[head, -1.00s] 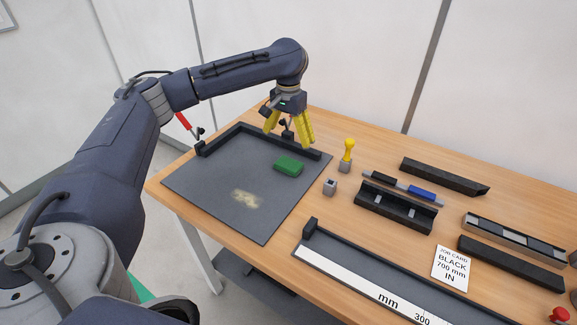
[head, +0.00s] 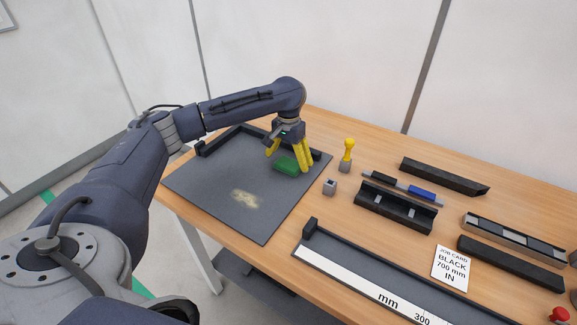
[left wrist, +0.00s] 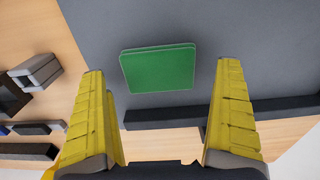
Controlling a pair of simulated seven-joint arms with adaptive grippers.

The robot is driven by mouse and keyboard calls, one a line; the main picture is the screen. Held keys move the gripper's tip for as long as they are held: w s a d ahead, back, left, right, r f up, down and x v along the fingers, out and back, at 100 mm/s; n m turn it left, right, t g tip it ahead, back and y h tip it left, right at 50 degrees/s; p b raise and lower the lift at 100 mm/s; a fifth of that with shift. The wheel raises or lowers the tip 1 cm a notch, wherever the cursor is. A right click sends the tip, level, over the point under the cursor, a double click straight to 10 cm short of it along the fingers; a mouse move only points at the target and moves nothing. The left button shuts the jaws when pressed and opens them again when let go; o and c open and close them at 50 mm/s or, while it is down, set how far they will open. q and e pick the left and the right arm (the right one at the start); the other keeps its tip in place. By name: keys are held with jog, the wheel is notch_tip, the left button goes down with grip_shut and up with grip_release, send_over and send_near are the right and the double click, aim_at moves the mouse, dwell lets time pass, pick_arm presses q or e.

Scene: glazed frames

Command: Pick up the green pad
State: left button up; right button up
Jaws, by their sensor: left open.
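The green pad (head: 285,166) lies flat on the dark grey mat (head: 207,196), near its back right corner. In the left wrist view the pad (left wrist: 158,68) shows ahead of my fingertips and between their lines, with nothing touching it there. My left gripper (head: 289,160) has yellow fingers and is open just above and behind the pad. In the head view its fingers partly cover the pad. In the left wrist view my left gripper's fingers (left wrist: 162,80) stand wide apart with nothing between them. My right gripper is not in view.
A black raised edge (head: 222,142) runs along the mat's back. A pale dusty patch (head: 245,199) lies on the mat. To the right stand a small grey block (head: 329,187), a yellow-handled stamp (head: 347,155) and a black pen rest (head: 395,208). A ruler stop (head: 310,228) is in front.

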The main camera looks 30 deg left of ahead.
pick_arm(q)
jog(key=shift+f, duration=1.05)
jog(key=c, duration=0.9)
